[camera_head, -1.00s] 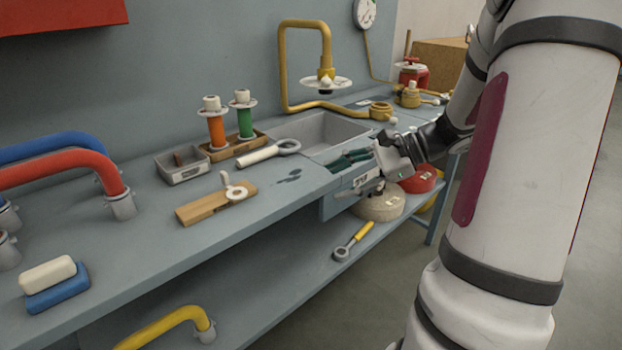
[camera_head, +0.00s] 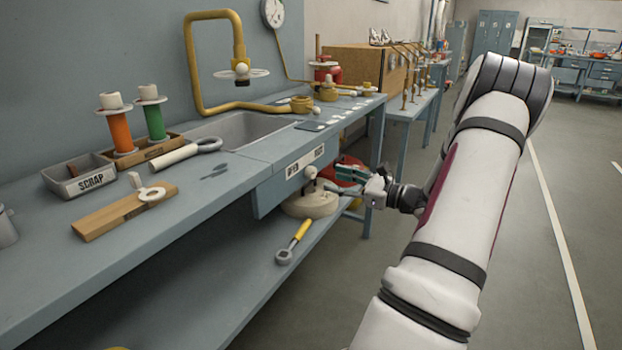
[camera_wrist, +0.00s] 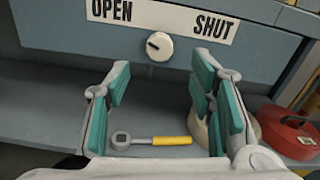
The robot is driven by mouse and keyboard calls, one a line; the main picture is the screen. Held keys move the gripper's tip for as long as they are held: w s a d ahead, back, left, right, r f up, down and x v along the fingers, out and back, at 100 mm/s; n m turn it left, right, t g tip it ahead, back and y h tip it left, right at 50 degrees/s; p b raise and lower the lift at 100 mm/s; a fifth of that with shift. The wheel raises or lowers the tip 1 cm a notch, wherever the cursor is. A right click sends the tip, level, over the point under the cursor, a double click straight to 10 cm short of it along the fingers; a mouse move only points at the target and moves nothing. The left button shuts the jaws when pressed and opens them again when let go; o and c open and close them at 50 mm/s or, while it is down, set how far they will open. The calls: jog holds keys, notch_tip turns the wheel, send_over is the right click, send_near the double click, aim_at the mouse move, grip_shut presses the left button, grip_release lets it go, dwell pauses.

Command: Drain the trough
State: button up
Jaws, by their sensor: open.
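The grey trough (camera_head: 238,128) is a basin sunk into the bench top; its bottom is mostly hidden. Below it, on the front panel (camera_wrist: 60,30), is a round pale knob (camera_wrist: 159,46) under a label (camera_wrist: 160,14) reading OPEN on the left and SHUT on the right. The knob's dark mark is at its left side. The knob also shows in the head view (camera_head: 310,173). My gripper (camera_wrist: 156,85) is open and empty, its teal-padded fingers spread in front of and below the knob, apart from it. The head view shows my gripper (camera_head: 343,173) right of the knob.
On the lower shelf lie a yellow-handled wrench (camera_wrist: 150,140) and a cream round canister (camera_head: 311,204); a red can (camera_wrist: 292,137) is to the right. A yellow pipe (camera_head: 190,60) rises behind the trough. Floor right of the bench is clear.

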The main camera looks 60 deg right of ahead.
aim_at(315, 174)
jog(key=w, duration=0.2)
jog(key=w+b, duration=0.1)
jog(key=w, duration=0.2)
jog(key=w+b, duration=0.1)
jog(key=w, duration=0.2)
jog(key=shift+w+a, duration=0.25)
jog(key=shift+a, duration=0.1)
jog(key=c, duration=1.2)
jog(key=shift+o, duration=0.2)
jog(key=shift+n+b, duration=0.85)
jog(key=shift+n, duration=1.65)
jog(key=o, duration=1.2)
jog(key=shift+c, duration=0.2)
jog(key=s+d, duration=0.1)
jog(key=s, duration=1.1)
